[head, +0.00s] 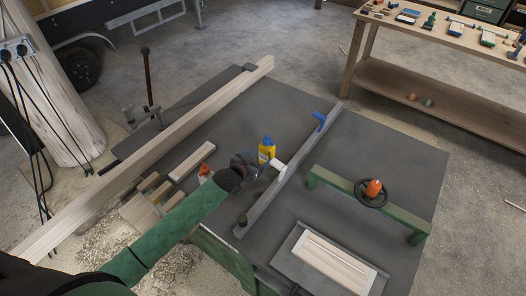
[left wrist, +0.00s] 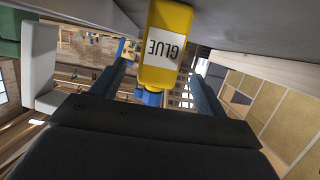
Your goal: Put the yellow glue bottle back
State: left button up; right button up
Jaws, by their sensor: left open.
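The yellow glue bottle (head: 267,151) stands upright on the dark grey worktable (head: 345,140), near its middle. Its blue cap points up. In the left wrist view the bottle (left wrist: 167,45) appears upside down, with a white GLUE label facing the camera. My left gripper (head: 262,165) is open, close beside the bottle on its near side. In the left wrist view its two blue fingers reach to either side of the bottle's lower picture end, where the cap is. I cannot tell whether they touch it. My right gripper is not in view.
A long metal bar (head: 290,175) lies just right of the bottle. A green raised bar (head: 345,185) holds an orange-topped object (head: 374,188). An orange-capped bottle (head: 204,172) and wood blocks (head: 192,160) lie left. A wooden bench (head: 450,90) stands at the back right.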

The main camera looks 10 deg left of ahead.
pick_arm(q)
jog(key=p+v, duration=0.2)
jog(key=v, duration=0.3)
jog(key=shift+s+a+r, duration=0.15)
jog(key=shift+s, duration=0.2)
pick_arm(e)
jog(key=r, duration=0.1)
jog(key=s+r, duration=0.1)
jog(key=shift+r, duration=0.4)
